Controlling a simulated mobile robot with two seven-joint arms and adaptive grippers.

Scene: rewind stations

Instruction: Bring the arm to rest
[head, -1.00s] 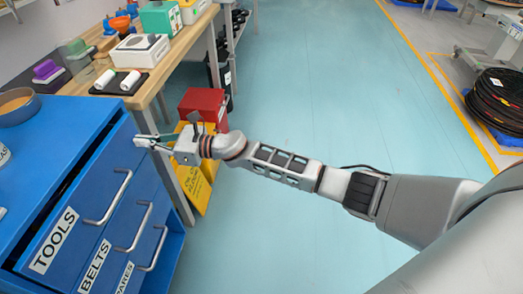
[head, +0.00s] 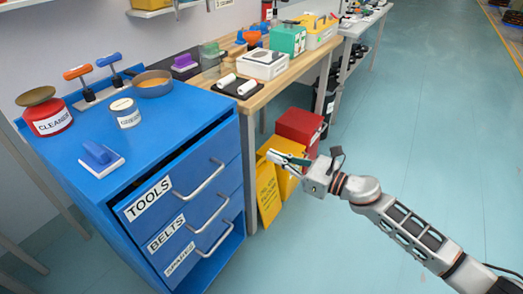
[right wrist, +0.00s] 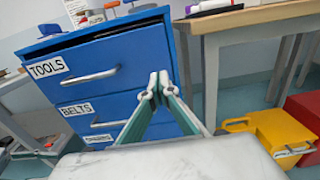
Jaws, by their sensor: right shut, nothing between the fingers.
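My right arm reaches in from the lower right of the head view. Its gripper (head: 274,156) is shut and empty, held in open air to the right of the blue cabinet (head: 110,200). In the right wrist view the two fingertips (right wrist: 158,84) meet in front of the cabinet's drawer fronts (right wrist: 95,75), with nothing between them. I cannot tell the exact gap to the cabinet, but no contact shows. My left gripper is not in view.
The top drawer, labelled TOOLS (head: 148,198), is slightly open. A wooden workbench (head: 262,97) carries several boxes. A yellow sign (head: 268,195) and a red box (head: 299,130) stand on the floor beside it. The blue-green floor (head: 430,120) to the right is clear.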

